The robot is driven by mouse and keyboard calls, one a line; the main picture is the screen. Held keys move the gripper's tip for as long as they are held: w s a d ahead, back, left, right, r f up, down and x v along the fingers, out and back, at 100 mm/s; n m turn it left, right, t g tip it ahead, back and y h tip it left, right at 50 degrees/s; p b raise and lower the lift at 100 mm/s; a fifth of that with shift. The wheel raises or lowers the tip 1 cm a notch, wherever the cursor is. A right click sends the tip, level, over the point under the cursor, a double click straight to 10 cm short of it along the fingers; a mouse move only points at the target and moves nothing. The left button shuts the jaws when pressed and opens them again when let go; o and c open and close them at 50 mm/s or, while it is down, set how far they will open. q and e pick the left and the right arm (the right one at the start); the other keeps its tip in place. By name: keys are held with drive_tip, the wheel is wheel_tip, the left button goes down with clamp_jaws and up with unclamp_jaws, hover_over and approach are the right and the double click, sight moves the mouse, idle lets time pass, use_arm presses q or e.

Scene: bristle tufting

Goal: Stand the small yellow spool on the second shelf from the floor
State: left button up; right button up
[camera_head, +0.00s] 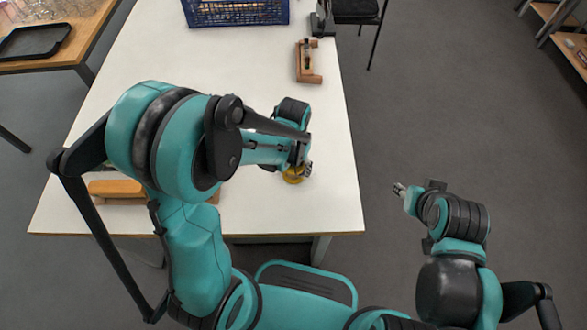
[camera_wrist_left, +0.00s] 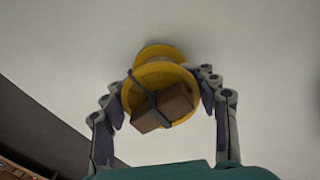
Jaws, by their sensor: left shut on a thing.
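The small yellow spool (camera_head: 291,178) is at my left gripper (camera_head: 301,170), over the right part of the white table. The left wrist view shows the yellow spool (camera_wrist_left: 165,70) between the fingers of my left gripper (camera_wrist_left: 163,88), which is shut on it. A brown block-like piece with a dark band shows at the spool's near end. Whether the spool touches the table is unclear. My right gripper (camera_head: 399,189) is empty over the floor right of the table; its finger opening is too small to judge. Part of a shelf rack (camera_head: 570,42) shows at the top right.
On the white table (camera_head: 140,65) are a blue crate (camera_head: 236,13), a wooden fixture (camera_head: 308,65), a dark device (camera_head: 321,20) and an orange-brown block (camera_head: 116,188). A chair (camera_head: 357,10) stands behind. The grey floor (camera_head: 460,100) is clear toward the rack.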

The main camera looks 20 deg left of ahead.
use_arm(q)
drive_tip(key=o, duration=0.8)
drive_tip(key=shift+f, duration=0.1)
drive_tip(key=shift+c, duration=0.2)
drive_tip(key=o, duration=0.5)
